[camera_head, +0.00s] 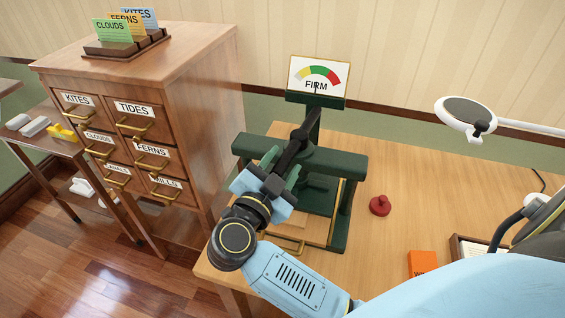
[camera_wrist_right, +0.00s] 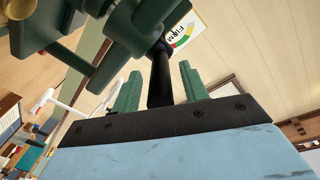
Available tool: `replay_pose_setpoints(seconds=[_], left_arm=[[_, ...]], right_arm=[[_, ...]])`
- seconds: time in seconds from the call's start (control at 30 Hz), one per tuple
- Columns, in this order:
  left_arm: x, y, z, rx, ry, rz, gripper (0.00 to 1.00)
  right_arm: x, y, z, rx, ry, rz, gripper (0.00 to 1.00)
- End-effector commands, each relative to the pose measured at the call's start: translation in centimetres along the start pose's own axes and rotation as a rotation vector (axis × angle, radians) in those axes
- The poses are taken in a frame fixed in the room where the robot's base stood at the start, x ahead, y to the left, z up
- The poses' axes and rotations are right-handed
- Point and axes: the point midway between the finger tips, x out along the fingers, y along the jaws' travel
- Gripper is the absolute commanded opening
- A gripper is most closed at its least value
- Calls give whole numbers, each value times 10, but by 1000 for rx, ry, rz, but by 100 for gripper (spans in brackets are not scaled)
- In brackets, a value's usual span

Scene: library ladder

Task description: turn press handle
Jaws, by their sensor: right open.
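The dark green press (camera_head: 345,168) stands on the wooden table. Its black handle (camera_head: 304,128) slants across the top of the press. A gauge (camera_head: 318,76) marked FIRM, with a yellow, green and red arc, stands at the back of the press. My right gripper (camera_head: 281,165) is at the near end of the handle. In the right wrist view, the black bar of the handle (camera_wrist_right: 161,75) lies between the two green fingers, with gaps on both sides. The gripper is open. The handle's near end is partly hidden by the gripper. My left gripper is not in view.
A red knob-like piece (camera_head: 380,205) and an orange block (camera_head: 422,263) lie on the table (camera_head: 390,160) right of the press. A lamp or magnifier arm (camera_head: 468,115) reaches in at right. A drawer cabinet (camera_head: 190,110) stands at left.

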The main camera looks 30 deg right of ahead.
Motion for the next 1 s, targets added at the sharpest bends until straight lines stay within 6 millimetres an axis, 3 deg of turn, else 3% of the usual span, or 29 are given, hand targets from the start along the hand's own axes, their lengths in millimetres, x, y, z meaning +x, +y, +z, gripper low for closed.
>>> replay_pose_setpoints(seconds=[0.37, 0.7, 1.0], left_arm=[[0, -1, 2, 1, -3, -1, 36], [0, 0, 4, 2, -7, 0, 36], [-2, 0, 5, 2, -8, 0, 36]], right_arm=[[6, 0, 0, 0, -1, 0, 44], [6, 0, 0, 0, 0, 0, 0], [6, 0, -1, -1, -5, -6, 0]])
